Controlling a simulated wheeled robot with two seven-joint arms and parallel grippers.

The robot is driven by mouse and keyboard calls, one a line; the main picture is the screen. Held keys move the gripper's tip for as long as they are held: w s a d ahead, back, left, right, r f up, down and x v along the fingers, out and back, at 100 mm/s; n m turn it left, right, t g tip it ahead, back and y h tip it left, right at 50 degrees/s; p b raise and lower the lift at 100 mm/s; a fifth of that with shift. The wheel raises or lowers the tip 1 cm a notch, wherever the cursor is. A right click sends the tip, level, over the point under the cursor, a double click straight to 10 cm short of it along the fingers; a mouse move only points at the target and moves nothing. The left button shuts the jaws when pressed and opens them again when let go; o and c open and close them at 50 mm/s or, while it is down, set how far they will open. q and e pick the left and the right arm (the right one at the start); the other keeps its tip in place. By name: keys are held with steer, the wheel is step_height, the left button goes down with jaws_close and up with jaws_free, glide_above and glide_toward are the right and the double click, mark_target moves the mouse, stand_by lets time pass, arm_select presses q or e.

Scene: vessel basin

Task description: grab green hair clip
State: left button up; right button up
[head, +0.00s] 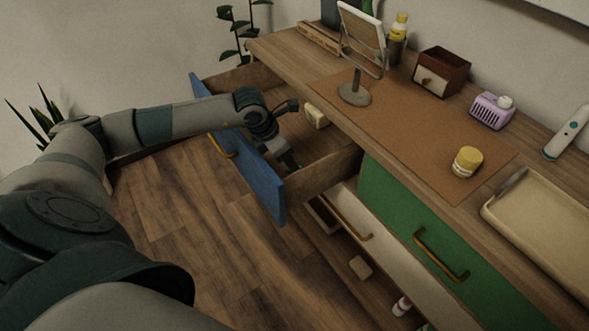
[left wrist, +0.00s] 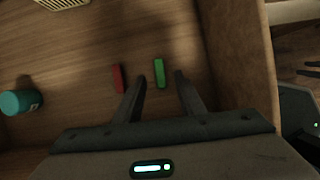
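The green hair clip (left wrist: 159,73) lies on the bottom of an open drawer in the left wrist view. A red clip (left wrist: 118,78) lies just to its left. My left gripper (left wrist: 159,85) is open and empty, its two fingers pointing toward the green clip, which shows in the gap between and just beyond the tips. In the head view my left gripper (head: 281,150) reaches down into the blue-fronted drawer (head: 262,176). There the clips are mostly hidden by the gripper and drawer front.
A teal-capped bottle (left wrist: 20,102) lies at the left in the drawer, and a cream object (head: 317,116) sits farther back. The drawer's side wall (left wrist: 236,50) rises close to the right of the gripper. The desktop above holds a mirror (head: 355,94) and a yellow-lidded jar (head: 467,161).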

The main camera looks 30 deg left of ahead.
arm_select(q)
steer(key=shift+x, duration=1.45)
steer(key=shift+c, duration=0.2)
steer(key=shift+r, duration=0.1)
jaws_close()
